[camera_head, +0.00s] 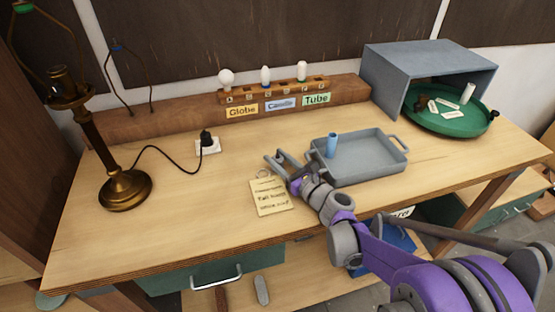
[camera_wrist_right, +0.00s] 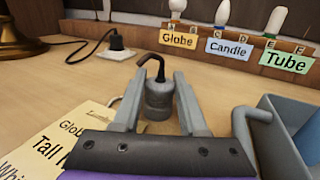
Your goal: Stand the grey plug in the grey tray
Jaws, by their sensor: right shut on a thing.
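The grey plug (camera_wrist_right: 158,100) shows in the right wrist view as a short grey cylinder with a dark bent cord stub at its top. It looks roughly upright between the fingers of my right gripper (camera_wrist_right: 157,92), which is shut on it. In the head view my right gripper (camera_head: 279,164) is over the table, just left of the grey tray; the plug is hard to make out there. The grey tray (camera_head: 372,171) has low walls and end handles, and its edge shows at the right of the wrist view (camera_wrist_right: 283,140). My left gripper is not in view.
A blue cylinder (camera_head: 332,144) stands in the tray's left part. A paper note (camera_head: 270,197) lies near my right gripper. A brass lamp (camera_head: 124,188) has its cord running to a black plug in a white socket (camera_head: 208,146). A green round tray (camera_head: 450,122) is at the right.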

